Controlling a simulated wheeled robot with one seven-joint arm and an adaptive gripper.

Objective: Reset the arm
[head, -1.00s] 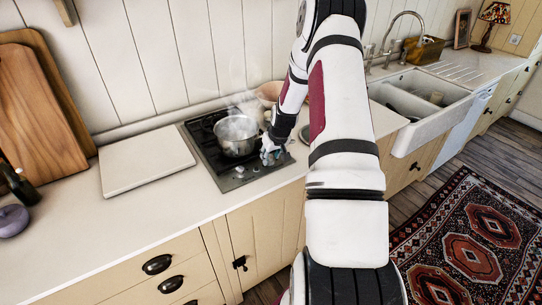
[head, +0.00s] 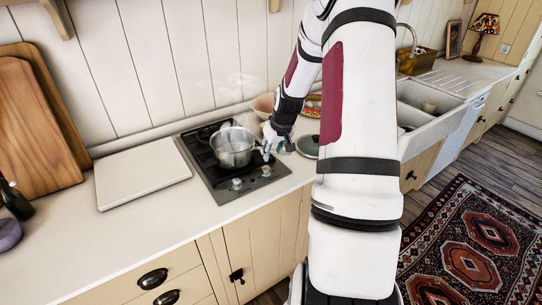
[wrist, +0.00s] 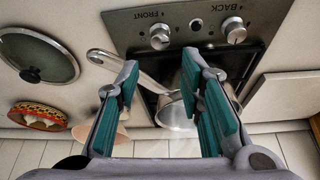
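My arm reaches over the counter in the head view, and my gripper (head: 277,142) is just right of the steel pot (head: 232,150). In the wrist view my gripper (wrist: 160,75) is open, with its two teal-padded fingers apart. Nothing is held between them. The pot (wrist: 173,112) is partly hidden behind the fingers, and its long handle (wrist: 125,60) runs behind the left finger. I cannot tell whether a finger touches the handle.
The black hob (head: 205,162) has front knobs (head: 237,184). A glass lid (head: 307,147), a bowl (head: 263,106) and a patterned dish (head: 313,103) lie near my arm. A white board (head: 142,174) is left of the hob. The sink (head: 440,102) is to the right.

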